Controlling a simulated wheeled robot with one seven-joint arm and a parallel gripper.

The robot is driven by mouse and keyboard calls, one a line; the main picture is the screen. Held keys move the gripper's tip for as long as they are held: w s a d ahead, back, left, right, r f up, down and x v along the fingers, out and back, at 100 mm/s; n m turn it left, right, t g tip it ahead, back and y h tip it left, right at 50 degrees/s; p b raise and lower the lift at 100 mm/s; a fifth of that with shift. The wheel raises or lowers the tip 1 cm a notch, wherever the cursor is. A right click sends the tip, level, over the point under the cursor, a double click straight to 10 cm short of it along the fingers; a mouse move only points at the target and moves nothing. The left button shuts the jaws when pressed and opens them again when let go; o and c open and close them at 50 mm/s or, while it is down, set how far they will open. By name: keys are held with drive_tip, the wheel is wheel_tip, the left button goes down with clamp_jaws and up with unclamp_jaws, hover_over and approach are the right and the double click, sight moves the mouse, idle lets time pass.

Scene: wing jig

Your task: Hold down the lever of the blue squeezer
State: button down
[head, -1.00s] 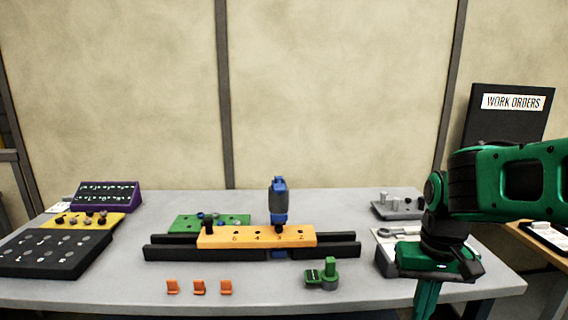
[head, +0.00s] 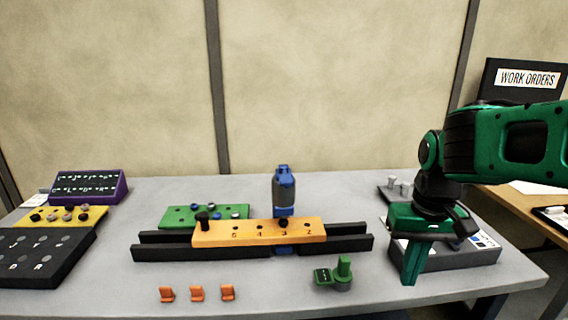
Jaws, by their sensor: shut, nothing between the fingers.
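The blue squeezer (head: 284,190) stands upright behind the orange numbered bar (head: 215,234), near the mark 3. It has a blue top and a dark grey middle, and its lower part is partly hidden by the bar. I cannot make out the lever clearly from here. My gripper (head: 409,282) is shut and empty, pointing down at the right of the table, well to the right of the squeezer and apart from it.
Black rails (head: 345,244) carry the orange bar. A green upright piece (head: 343,270) stands in front of them, and orange clips (head: 197,293) lie front left. A green board (head: 180,216) is behind the bar. A grey box (head: 470,256) is behind my gripper.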

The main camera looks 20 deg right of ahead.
drive_tip(key=w+r+n, duration=0.3)
drive_tip(key=w+r, duration=0.3)
drive_tip(key=w, duration=0.1)
wheel_tip(320, 180, up, 25)
drive_tip(key=n, duration=1.7)
hover_over(287, 178)
drive_tip(key=shift+w, duration=0.15)
drive_tip(key=shift+f, duration=7.05)
